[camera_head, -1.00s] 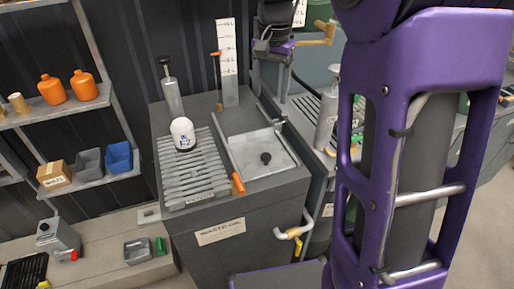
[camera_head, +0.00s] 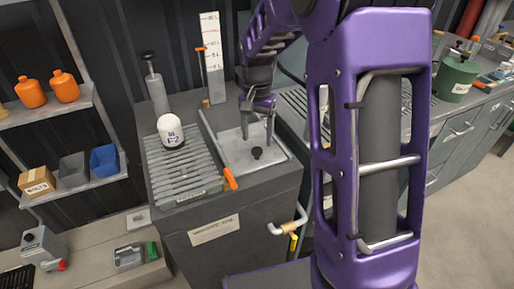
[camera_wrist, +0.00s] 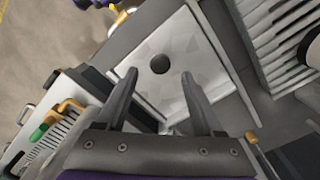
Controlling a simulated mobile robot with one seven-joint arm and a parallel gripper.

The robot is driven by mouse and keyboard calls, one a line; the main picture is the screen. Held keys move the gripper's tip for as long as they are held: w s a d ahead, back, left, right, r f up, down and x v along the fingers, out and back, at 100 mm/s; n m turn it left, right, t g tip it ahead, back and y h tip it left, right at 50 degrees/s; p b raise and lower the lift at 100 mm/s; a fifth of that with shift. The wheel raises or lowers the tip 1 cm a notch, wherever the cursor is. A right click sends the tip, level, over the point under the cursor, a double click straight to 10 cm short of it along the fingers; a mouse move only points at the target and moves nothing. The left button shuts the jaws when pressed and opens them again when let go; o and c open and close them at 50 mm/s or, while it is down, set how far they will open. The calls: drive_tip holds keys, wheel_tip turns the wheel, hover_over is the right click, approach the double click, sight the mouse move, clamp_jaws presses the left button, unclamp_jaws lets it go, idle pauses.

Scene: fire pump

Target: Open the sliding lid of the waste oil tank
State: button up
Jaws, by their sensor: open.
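The waste oil tank (camera_head: 245,206) is a dark grey box with a label on its front. Its sliding lid (camera_head: 238,152) is a pale metal plate in a raised frame on the right part of the top. A round black knob (camera_head: 257,153) stands near the lid's front; in the wrist view the knob (camera_wrist: 160,64) lies beyond and between my fingertips. My gripper (camera_head: 257,138) is above the lid, pointing down, open and empty. In the wrist view my gripper's fingers (camera_wrist: 158,82) are spread apart over the lid (camera_wrist: 180,45). The lid covers its frame.
A slatted drain grate (camera_head: 185,165) with a white filter (camera_head: 170,131) is left of the lid. An orange-handled tool (camera_head: 230,178) lies at the lid's front left. A pump cylinder (camera_head: 156,92) and white gauge (camera_head: 212,58) stand behind. A pipe (camera_head: 288,222) projects at right.

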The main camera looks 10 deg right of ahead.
sight(257, 149)
drive_tip(key=shift+f, duration=2.1)
clamp_jaws()
